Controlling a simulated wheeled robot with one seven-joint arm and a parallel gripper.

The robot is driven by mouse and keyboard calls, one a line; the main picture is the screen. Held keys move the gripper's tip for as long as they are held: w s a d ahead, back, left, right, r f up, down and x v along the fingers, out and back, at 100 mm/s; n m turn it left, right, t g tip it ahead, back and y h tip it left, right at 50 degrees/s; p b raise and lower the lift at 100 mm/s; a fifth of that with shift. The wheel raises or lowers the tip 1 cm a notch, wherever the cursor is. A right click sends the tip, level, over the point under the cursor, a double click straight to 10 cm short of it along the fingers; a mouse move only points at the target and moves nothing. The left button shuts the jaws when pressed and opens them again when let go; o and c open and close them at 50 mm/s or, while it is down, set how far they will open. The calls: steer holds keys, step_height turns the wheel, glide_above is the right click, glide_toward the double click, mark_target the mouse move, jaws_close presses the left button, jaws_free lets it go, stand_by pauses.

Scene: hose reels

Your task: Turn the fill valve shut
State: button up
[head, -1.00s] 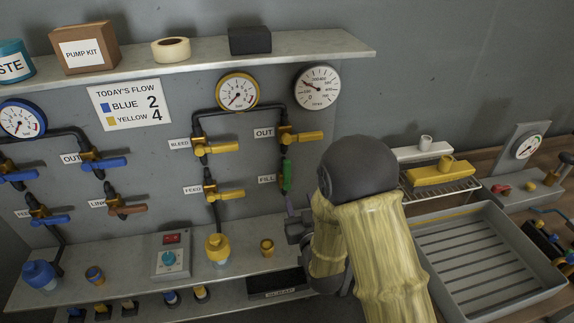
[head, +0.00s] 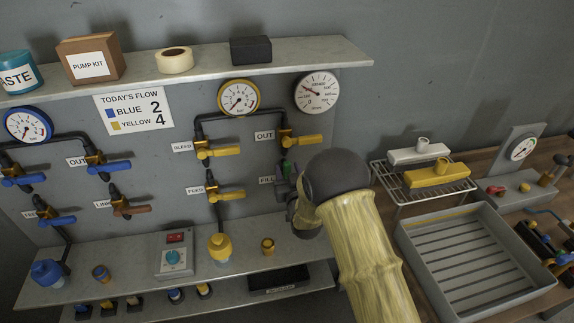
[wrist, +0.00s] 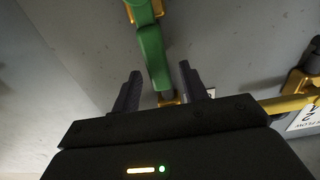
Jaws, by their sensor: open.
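The fill valve has a green handle (head: 288,169) that stands out from the grey panel beside the FILL label (head: 266,180). In the wrist view the green handle (wrist: 154,55) runs between the two dark jaws of my gripper (wrist: 160,82). The jaws are apart, with a visible gap on each side of the handle. In the head view my gripper (head: 287,187) is at the handle and hides its lower part. The handle hung straight down along the pipe in the earlier view; its present angle is partly hidden.
The yellow out handle (head: 307,141) is just above, and the yellow feed handle (head: 226,195) is to the left. A shelf ledge (head: 140,258) with a yellow-capped bottle (head: 219,247) lies below. A grey tray (head: 425,260) and a wire rack (head: 398,190) stand at right.

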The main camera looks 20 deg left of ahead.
steer(key=shift+x, duration=0.95)
jaws_close()
steer(key=shift+w+d, duration=0.1)
